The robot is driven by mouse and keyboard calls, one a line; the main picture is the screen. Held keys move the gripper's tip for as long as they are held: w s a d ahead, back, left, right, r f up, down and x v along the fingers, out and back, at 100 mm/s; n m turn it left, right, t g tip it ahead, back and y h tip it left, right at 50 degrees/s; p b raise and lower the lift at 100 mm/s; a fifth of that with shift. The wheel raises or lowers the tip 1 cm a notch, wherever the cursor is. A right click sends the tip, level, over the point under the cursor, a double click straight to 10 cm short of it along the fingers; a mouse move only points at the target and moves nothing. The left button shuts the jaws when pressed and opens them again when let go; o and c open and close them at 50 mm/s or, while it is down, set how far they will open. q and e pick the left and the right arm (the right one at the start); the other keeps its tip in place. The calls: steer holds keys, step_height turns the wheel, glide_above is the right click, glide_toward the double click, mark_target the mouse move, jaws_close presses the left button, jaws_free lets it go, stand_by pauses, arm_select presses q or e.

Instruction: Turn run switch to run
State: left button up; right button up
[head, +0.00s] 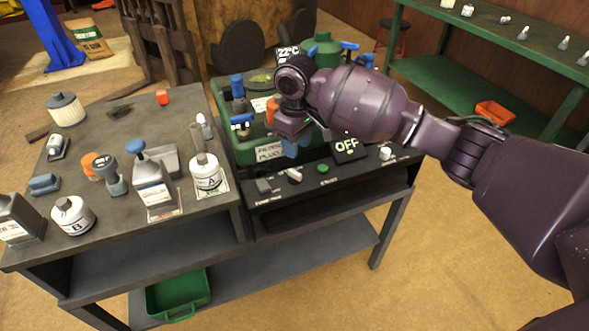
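My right gripper (292,146) hangs over the back of the black control panel (310,184), above its front row of controls, and appears apart from them. On the panel are a switch with a white lever (294,175), a dark block-shaped control (264,185) and a green button (323,168). Their labels are too small to read, so I cannot tell for certain which is the run switch. A sign (347,146) reads OFF. My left gripper is out of view.
A green tray-like unit (225,120) with blue-handled parts stands behind the panel. A white knob (385,153) is at the panel's right. The left table holds bottle A (206,172), bottle B (72,214) and a blue-capped can (152,185). A green bin (178,293) is below.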

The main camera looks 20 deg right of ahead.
mark_target(296, 173)
step_height(296, 173, down, 8)
steer(key=shift+f+b, duration=0.2)
steer(key=shift+b, duration=0.9)
steer(key=shift+f, duration=0.25)
steer(key=c, duration=0.6)
jaws_close()
